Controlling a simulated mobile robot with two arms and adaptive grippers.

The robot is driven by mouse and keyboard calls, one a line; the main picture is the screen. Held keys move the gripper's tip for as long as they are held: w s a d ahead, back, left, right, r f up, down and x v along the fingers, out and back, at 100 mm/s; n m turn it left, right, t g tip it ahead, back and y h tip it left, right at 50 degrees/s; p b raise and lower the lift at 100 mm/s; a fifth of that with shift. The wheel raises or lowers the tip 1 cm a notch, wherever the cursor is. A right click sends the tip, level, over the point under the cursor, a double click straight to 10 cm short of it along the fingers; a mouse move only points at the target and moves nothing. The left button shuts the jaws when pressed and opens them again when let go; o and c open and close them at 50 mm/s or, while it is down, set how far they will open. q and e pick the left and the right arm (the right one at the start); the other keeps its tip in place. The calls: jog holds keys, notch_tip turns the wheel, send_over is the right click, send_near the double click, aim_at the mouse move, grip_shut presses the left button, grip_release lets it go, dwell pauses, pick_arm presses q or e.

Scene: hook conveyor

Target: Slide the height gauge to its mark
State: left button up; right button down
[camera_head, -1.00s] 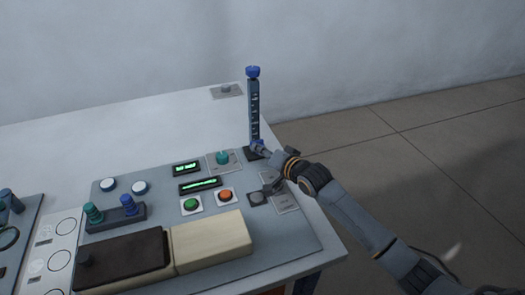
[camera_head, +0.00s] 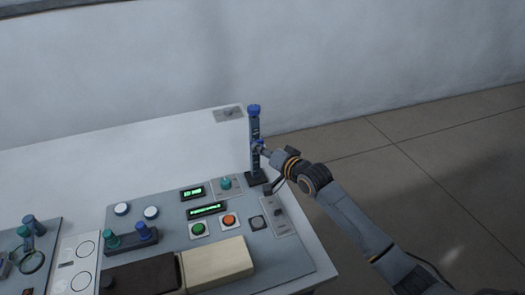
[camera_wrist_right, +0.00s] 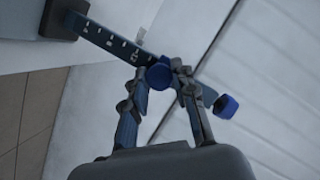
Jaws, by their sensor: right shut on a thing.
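The height gauge (camera_head: 255,130) is an upright dark post with a blue cap and marks along it, standing on a dark base at the table's right side. Its blue slider (camera_head: 257,146) sits a little above the middle of the post. My right gripper (camera_head: 262,149) reaches in from the right and is shut on the slider. In the right wrist view the gripper (camera_wrist_right: 167,72) has its fingers on both sides of the blue slider knob (camera_wrist_right: 159,75), with the marked post (camera_wrist_right: 105,38) running behind. The target mark cannot be made out. My left gripper is not in view.
The control panel (camera_head: 285,262) lies left of and in front of the gauge, with a green button (camera_head: 198,229), an orange button (camera_head: 229,221), lit displays (camera_head: 207,210) and a teal knob (camera_head: 225,183). The white table (camera_head: 100,170) is clear behind the panel.

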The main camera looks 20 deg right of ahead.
jog(key=shift+f, duration=0.15)
jog(key=c, duration=1.1)
grip_release()
jog(key=shift+o, duration=0.2)
jog(key=v, duration=1.2)
